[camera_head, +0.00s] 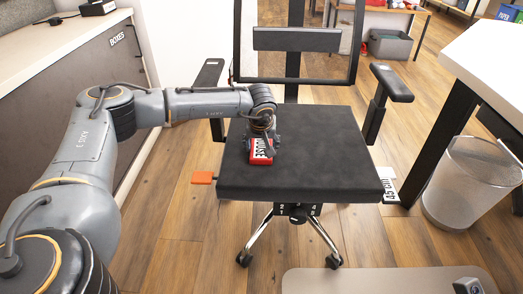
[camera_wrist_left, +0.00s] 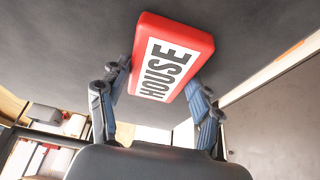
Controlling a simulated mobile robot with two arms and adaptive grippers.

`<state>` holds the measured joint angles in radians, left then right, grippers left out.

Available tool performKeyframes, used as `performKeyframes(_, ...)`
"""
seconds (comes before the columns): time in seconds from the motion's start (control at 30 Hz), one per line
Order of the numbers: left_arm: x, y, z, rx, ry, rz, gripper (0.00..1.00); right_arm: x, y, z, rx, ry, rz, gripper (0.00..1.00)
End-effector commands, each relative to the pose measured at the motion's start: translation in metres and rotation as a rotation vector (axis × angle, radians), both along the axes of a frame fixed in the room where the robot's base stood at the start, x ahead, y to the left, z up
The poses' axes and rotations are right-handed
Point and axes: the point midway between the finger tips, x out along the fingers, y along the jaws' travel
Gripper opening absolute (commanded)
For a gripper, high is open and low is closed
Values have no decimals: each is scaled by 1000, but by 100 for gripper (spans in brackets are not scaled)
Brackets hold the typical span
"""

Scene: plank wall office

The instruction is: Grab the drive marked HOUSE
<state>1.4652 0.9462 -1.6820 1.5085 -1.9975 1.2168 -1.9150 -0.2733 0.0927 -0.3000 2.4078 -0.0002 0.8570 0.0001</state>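The red drive marked HOUSE (camera_head: 261,152) lies on the black chair seat (camera_head: 320,160), left of its middle. In the left wrist view the drive (camera_wrist_left: 170,62) shows its white label with HOUSE in dark letters. My left gripper (camera_head: 262,134) is over the drive, coming in from the left. In the wrist view its two fingers (camera_wrist_left: 157,84) stand on either side of the drive's near end, and both tips appear to touch its sides. Whether the drive is lifted off the seat cannot be told. My right gripper is not in view.
The chair's armrests (camera_head: 392,83) rise on both sides of the seat, and the backrest (camera_head: 297,40) stands behind. A cabinet marked BOXES (camera_head: 90,75) is at left. A wire bin (camera_head: 470,185) stands under a white table (camera_head: 495,65) at right.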

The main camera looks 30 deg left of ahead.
Motion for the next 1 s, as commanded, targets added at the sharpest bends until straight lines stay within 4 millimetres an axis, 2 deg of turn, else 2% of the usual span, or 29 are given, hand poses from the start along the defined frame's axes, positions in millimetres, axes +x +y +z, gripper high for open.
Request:
performKeyframes(0.03, 0, 0, 0, 1, 0, 0, 40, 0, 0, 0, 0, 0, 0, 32)
performKeyframes(0.1, 0, 0, 0, 1, 0, 0, 26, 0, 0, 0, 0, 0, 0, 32)
performKeyframes(0.47, 0, 0, 5, 1, -1, 0, 25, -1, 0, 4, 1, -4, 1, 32)
performKeyframes(0.57, 0, 0, 14, 0, -1, 0, 25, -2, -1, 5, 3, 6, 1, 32)
performKeyframes(0.63, 1, 0, 25, 0, -2, 0, 25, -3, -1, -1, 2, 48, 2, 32)
performKeyframes(0.7, 1, 0, 42, -1, -3, 0, 25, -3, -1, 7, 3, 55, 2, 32)
performKeyframes(0.77, -13, -4, 54, 0, -1, -3, 25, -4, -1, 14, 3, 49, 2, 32)
performKeyframes(0.87, -34, -10, 82, -1, -3, -3, 25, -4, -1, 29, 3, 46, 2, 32)
performKeyframes(0.93, -47, -14, 97, -1, -3, -3, 25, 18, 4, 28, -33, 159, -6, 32)
performKeyframes(1.0, -62, -18, 100, 0, 1, -3, 25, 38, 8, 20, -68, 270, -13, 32)
